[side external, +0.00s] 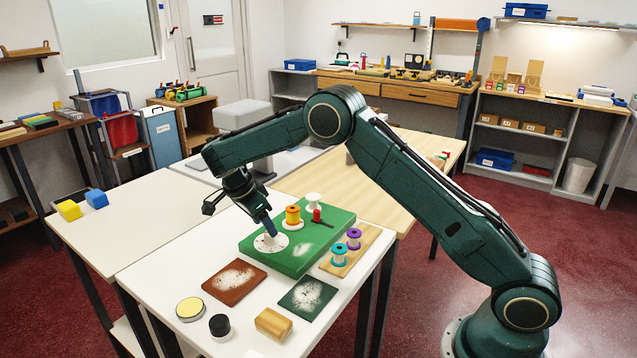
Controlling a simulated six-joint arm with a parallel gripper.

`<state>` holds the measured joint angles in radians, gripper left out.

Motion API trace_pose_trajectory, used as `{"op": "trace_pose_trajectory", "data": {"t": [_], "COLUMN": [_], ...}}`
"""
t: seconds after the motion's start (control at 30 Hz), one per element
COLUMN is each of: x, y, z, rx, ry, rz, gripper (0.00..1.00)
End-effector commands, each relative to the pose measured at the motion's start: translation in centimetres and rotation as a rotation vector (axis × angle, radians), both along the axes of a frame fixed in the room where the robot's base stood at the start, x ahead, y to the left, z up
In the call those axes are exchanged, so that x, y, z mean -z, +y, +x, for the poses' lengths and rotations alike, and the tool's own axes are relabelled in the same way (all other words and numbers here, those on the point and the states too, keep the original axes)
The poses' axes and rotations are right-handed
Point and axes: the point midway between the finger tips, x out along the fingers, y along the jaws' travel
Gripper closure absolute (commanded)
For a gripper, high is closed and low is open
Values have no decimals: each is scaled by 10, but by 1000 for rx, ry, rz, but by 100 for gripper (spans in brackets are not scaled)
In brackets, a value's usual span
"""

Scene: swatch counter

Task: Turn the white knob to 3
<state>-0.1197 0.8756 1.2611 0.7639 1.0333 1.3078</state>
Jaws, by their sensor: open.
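A white round dial (265,247) with small marks lies on the left end of a green board (300,262). My gripper (270,230) points down at the middle of this dial, its dark blue fingers over the centre. The jaws are open. The fingers cover the dial's centre, so the white knob cannot be made out clearly, nor can its pointer or the numbers. I cannot tell whether the fingers touch it.
Beside the gripper on the board stand an orange spool (293,215), a white spool-shaped piece (313,199) and a red peg (317,215). Teal (339,255) and purple (354,238) spools stand on a wooden strip. Brown (234,281) and dark green (308,298) dusted swatches lie in front.

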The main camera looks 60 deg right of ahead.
Motion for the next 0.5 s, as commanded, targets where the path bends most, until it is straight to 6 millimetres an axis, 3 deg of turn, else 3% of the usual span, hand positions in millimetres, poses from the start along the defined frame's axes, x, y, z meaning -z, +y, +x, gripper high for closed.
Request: {"op": "trace_pose_trajectory", "data": {"t": [0.13,0.5], "x": [-24,-53], "y": [11,21], "z": [3,7], "rx": [0,1], "ry": [-4,0], "rz": [3,-3], "gripper": [45,45]}}
